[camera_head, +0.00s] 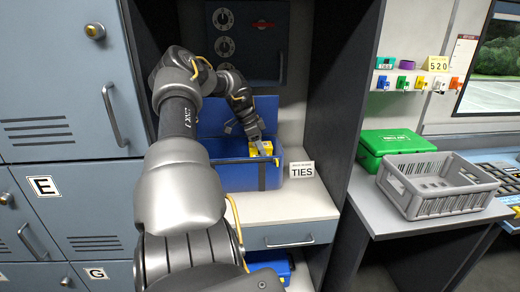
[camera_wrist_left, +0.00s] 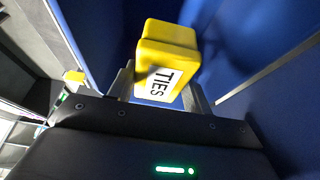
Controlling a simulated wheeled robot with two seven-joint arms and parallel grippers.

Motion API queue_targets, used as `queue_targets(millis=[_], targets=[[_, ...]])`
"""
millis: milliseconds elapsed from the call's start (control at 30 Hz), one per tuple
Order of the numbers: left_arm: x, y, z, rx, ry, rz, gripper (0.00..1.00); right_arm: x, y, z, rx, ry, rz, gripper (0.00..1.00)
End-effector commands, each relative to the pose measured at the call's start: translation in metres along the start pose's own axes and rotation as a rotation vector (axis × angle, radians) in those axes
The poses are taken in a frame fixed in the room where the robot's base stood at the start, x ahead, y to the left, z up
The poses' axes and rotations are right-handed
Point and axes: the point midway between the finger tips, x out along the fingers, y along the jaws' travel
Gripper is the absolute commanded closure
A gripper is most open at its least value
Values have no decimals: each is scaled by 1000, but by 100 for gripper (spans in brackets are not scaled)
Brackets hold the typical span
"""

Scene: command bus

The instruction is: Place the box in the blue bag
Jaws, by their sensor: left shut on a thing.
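The blue bag (camera_head: 228,178) stands open on the shelf, with its lid raised at the back. The yellow box (camera_head: 256,151) is at the bag's opening, partly hidden by my gripper. In the left wrist view the yellow box (camera_wrist_left: 166,50) carries a white label reading TIES. My left gripper (camera_head: 262,146) is shut on the box, and its two fingers (camera_wrist_left: 160,90) show on either side of it. Blue bag walls surround the box in the left wrist view. I cannot tell whether the box touches the bag's floor. My right gripper is not in view.
A TIES sign (camera_head: 302,170) stands on the shelf right of the bag. A drawer (camera_head: 290,236) is below. Grey lockers (camera_head: 60,90) are on the left. A grey crate (camera_head: 440,205) and a green case (camera_head: 395,143) sit on the right counter.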

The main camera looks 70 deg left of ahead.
Motion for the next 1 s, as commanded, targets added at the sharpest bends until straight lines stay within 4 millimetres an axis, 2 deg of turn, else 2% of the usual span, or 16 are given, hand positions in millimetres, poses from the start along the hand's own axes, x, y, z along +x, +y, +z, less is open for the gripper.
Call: queue_targets(millis=[100, 233, 533, 800, 1000], targets=[[26, 1, 11, -2, -2, 3, 75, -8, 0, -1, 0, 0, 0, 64], [45, 0, 20, -2, -2, 1, 75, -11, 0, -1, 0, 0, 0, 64], [58, 0, 24, -1, -1, 0, 75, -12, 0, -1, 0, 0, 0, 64], [87, 0, 37, -1, -2, 0, 75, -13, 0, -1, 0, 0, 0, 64], [88, 0, 37, -1, 0, -1, 75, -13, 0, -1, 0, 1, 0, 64]])
